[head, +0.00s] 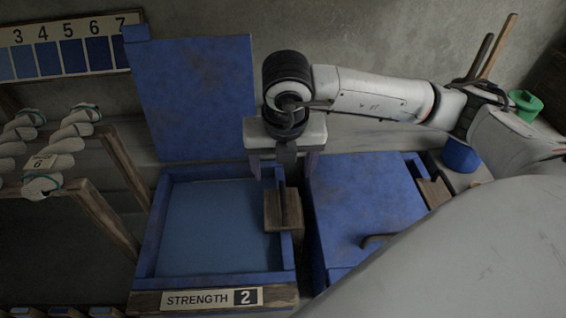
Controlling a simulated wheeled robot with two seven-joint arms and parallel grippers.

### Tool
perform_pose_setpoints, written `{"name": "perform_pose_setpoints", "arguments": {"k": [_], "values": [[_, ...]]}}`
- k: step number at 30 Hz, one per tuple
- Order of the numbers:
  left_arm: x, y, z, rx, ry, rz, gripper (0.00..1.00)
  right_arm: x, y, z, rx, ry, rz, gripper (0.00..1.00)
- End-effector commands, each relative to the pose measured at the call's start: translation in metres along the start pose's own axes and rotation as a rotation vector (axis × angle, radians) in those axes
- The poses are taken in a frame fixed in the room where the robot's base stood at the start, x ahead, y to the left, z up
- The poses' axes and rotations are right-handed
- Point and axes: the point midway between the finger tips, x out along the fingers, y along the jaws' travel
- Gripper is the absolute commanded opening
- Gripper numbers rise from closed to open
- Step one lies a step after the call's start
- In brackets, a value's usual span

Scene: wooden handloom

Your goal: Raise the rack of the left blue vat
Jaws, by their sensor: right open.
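The left blue vat (150,240) stands with its lid (195,95) raised upright behind it. Flat blue liquid (215,225) shows inside. A label on its front reads "STRENGTH 2" (213,298). A wooden block (275,217) with a dark upright bar sits at the vat's right rim; I take it as part of the rack, whose remainder is not visible. My right gripper (284,168) is open, pointing down just above and behind this block, its fingers apart on either side of the bar's line. Contact cannot be told. My left gripper is out of view.
A second blue vat (365,205) with its lid shut and a dark handle (378,240) stands close on the right. Skeins (45,160) hang on a wooden frame at left. A numbered shade chart (70,50) is on the wall. A blue cup (460,156) and green item (525,102) are at right.

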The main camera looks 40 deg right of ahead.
Motion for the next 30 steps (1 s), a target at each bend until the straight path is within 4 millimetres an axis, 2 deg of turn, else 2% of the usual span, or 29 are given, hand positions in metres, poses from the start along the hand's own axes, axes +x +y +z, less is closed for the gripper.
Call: {"name": "perform_pose_setpoints", "arguments": {"k": [1, 15, 20, 23, 30], "values": [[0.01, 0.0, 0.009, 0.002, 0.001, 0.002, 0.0, 0.015, 0.0, -0.004, 0.0, 0.0, 0.0, 0.7], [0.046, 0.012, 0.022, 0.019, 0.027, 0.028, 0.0, 0.076, 0.001, -0.019, -0.001, 0.0, 0.001, 0.7], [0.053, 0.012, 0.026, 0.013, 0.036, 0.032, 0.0, 0.088, 0.001, -0.022, -0.001, -0.001, 0.001, 0.7], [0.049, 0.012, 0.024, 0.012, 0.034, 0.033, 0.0, 0.084, 0.001, -0.021, -0.001, -0.001, 0.001, 0.7], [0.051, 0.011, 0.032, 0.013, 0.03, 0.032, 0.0, 0.09, 0.001, -0.023, -0.001, 0.0, 0.001, 0.7]]}}
